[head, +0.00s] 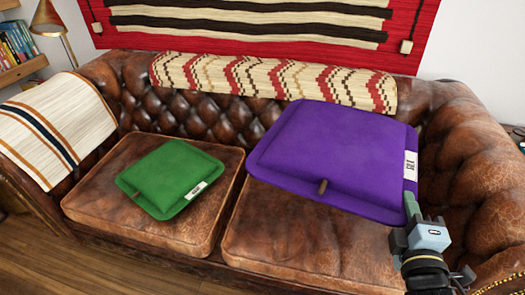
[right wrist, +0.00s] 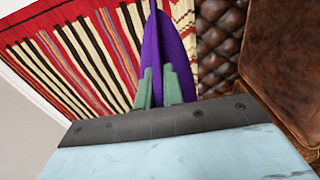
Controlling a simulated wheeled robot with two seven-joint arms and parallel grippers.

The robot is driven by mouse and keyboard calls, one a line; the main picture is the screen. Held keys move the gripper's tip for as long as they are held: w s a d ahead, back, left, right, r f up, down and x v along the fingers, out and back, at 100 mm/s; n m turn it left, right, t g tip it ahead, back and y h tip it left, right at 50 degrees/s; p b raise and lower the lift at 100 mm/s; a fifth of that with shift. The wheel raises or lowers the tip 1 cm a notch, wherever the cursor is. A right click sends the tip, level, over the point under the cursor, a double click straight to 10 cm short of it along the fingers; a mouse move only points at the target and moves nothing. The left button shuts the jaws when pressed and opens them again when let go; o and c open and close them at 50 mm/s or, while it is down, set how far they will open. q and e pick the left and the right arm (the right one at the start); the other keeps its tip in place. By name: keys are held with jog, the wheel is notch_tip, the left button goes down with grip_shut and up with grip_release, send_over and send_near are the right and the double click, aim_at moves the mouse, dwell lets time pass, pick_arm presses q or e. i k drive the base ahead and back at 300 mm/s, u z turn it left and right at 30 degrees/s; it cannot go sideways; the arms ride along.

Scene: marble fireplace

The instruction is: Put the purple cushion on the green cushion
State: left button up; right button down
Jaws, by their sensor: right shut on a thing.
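The purple cushion (head: 335,155) is held up above the right seat of the sofa in the head view, tilted, with a white label on its right edge. My right gripper (head: 411,206) is shut on its lower right edge. In the right wrist view the purple cushion (right wrist: 163,50) shows edge-on between the two green fingers of my right gripper (right wrist: 160,88). The green cushion (head: 170,178) lies on the left seat, to the left of and apart from the purple one. My left gripper is not in view.
The brown leather sofa (head: 150,230) has a tufted back and a high right armrest (head: 480,150). A striped throw (head: 55,125) covers the left armrest, and a patterned blanket (head: 270,78) lies along the backrest. A lamp (head: 47,15) and bookshelf stand at the far left.

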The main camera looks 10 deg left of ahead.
aim_at(161, 168)
jog(key=u, duration=0.4)
jog(key=k, duration=0.5)
jog(key=u, duration=1.1)
jog(key=i, duration=1.05)
jog(key=u, duration=0.1)
